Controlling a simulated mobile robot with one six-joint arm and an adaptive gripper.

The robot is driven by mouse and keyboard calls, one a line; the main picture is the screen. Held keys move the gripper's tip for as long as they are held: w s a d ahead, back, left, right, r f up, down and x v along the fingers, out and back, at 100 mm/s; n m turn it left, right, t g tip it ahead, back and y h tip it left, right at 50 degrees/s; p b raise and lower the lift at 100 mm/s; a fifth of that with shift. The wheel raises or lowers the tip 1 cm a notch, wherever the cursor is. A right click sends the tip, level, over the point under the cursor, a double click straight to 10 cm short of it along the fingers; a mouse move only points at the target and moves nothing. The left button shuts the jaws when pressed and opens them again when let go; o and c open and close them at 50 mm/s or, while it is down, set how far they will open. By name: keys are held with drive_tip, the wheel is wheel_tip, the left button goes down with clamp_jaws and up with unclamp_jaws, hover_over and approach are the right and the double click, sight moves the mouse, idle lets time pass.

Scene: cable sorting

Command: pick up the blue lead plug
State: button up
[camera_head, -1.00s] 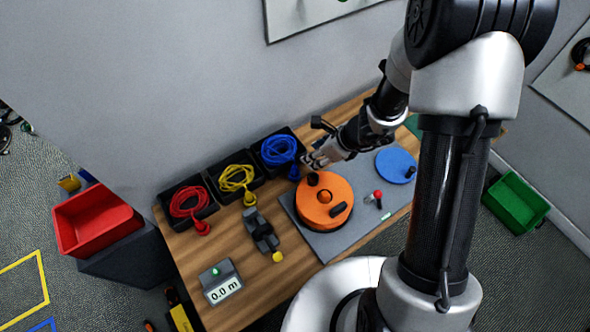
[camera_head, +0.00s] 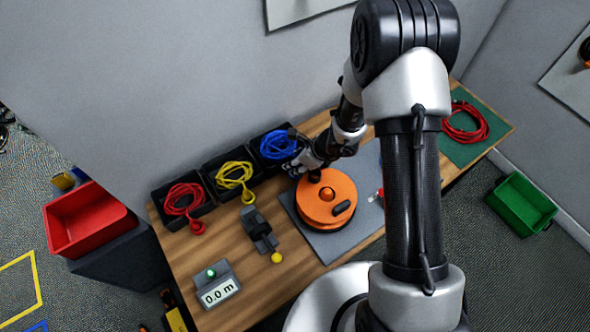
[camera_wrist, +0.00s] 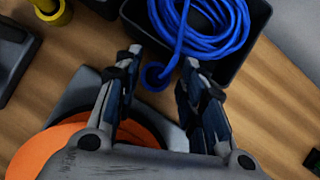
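The blue cable (camera_head: 276,145) lies coiled in a black bin at the back of the table. In the wrist view the coil (camera_wrist: 210,28) shows at the top, and its blue lead plug (camera_wrist: 154,76) sits just outside the bin's front edge. My gripper (camera_wrist: 163,68) is open, with a finger on each side of the plug in the picture. I cannot tell whether its fingertips are at the plug's height. In the head view my gripper (camera_head: 293,168) is at the front of the blue bin and hides the plug.
The orange reel (camera_head: 326,198) on a grey plate is close beneath my gripper. A yellow coil (camera_head: 234,174) and a red coil (camera_head: 184,199) lie in neighbouring bins to the left. A grey clamp device (camera_head: 259,230) and a 0.0 m display (camera_head: 217,290) stand in front.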

clamp_jaws()
idle(0.4)
drive_tip(key=shift+r, duration=0.1)
wheel_tip(320, 180, up, 20)
drive_tip(key=p, duration=1)
